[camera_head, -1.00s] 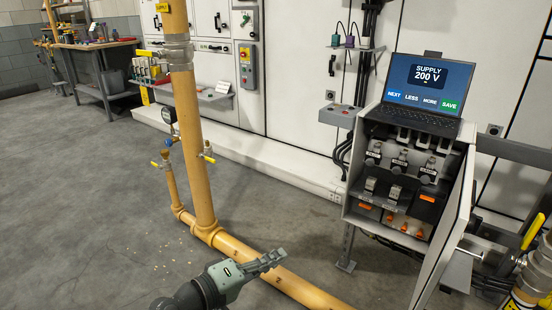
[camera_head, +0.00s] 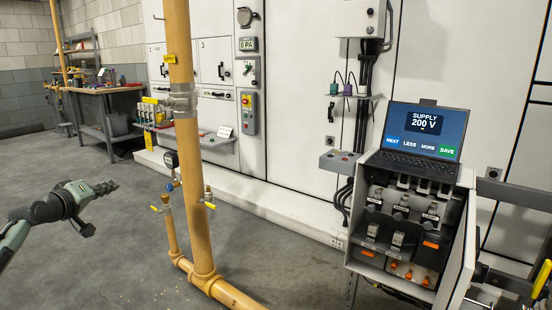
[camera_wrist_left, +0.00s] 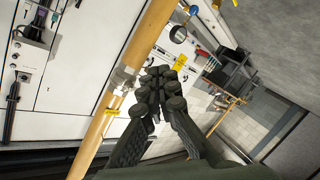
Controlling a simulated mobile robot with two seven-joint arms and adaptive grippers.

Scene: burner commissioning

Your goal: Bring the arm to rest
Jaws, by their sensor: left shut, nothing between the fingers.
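My left gripper (camera_head: 108,188) is at the left of the head view, held in the air above the grey floor, left of the yellow vertical pipe. Its fingers point to the right. In the left wrist view its two dark fingers (camera_wrist_left: 162,80) are together with nothing between them, and the yellow pipe (camera_wrist_left: 128,75) passes behind them to the left. My right gripper is not in view.
The yellow pipe (camera_head: 186,130) rises from the floor, with small yellow-handled valves low down. An open control box (camera_head: 465,235) with a laptop (camera_head: 424,130) on top stands at right. A workbench (camera_head: 105,92) is far back left. The floor (camera_head: 100,265) at left is clear.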

